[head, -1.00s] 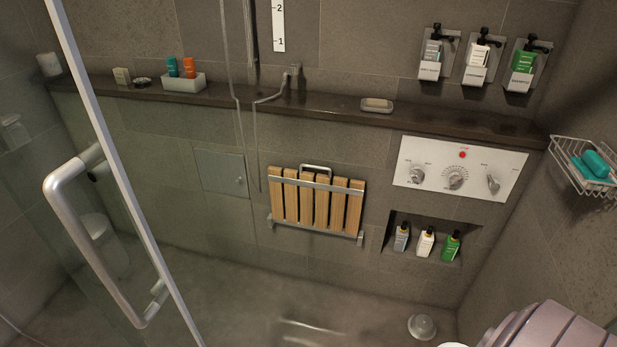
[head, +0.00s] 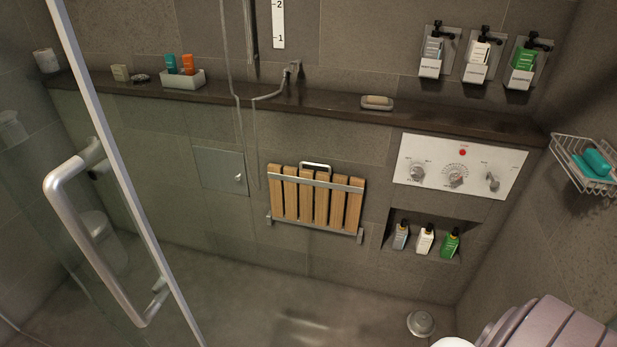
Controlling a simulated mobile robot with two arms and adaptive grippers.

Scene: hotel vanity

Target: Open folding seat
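The folding seat (head: 315,201) has wooden slats in a metal frame. It is folded up flat against the tiled wall, in the middle of the head view. A metal handle (head: 316,166) stands at its top edge, and metal brackets show at its lower corners. No gripper shows in the head view, so I cannot see whether either is open or shut. A rounded mauve and white shape at the lower right appears to be part of my own body.
A glass door with a metal handle (head: 90,240) stands at the left. A dark ledge (head: 330,106) runs above the seat. A control panel (head: 459,167) and a bottle niche (head: 470,252) are to its right. The floor below is mostly clear.

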